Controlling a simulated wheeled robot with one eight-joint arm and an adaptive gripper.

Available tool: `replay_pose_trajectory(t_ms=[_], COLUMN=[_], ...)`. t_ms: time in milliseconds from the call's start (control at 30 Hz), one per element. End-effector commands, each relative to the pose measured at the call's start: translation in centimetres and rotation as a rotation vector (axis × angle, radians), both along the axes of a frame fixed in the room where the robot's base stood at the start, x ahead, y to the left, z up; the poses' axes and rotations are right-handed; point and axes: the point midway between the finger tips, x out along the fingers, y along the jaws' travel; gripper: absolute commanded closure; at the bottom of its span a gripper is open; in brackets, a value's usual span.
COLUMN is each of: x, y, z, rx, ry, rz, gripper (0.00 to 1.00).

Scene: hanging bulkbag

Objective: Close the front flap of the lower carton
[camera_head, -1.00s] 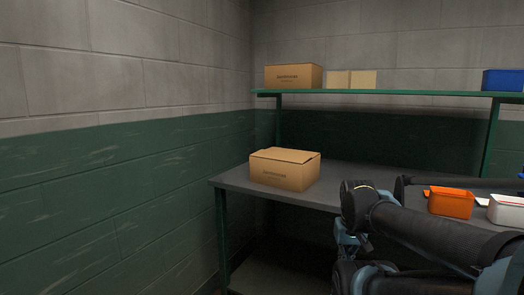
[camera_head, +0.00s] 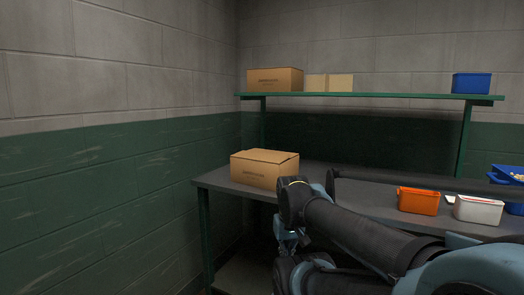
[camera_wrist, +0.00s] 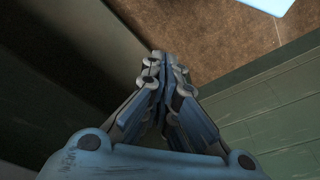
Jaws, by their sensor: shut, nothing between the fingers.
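The lower carton (camera_head: 264,169) is a brown cardboard box on the left end of the grey table. Its top flaps look nearly flat, with the front edge of the top slightly raised; I cannot tell exactly how far the front flap is shut. In the wrist view my gripper (camera_wrist: 164,58) is shut and empty, with its fingertips together, above brown floor and beside green wall. The carton does not show in the wrist view. In the head view my arm crosses the lower right, in front of the table, and the fingertips cannot be made out.
An orange bin (camera_head: 418,201) and a white bin (camera_head: 479,209) stand on the table (camera_head: 221,180). A wall closes the left side.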

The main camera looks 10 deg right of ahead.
Motion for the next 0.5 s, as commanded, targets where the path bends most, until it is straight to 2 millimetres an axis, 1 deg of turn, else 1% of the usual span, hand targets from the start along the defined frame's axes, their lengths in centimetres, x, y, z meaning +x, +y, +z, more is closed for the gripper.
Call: replay_pose_trajectory(t_ms=[67,167,267,300,367,500], x=[0.8,2.8,5.3,6.4,8.1,12.1], y=[0.0,0.2,0.2,0.2,0.2,0.2], z=[1.4,4.2,8.0,9.5,11.8,16.6], rx=[-0.004,-0.013,-0.025,-0.029,-0.037,-0.054], ry=[0.002,0.009,0.018,0.022,0.028,0.042], rz=[0.016,0.052,0.103,0.125,0.159,0.238], gripper=[1.0,1.0,1.0,1.0,1.0,1.0])
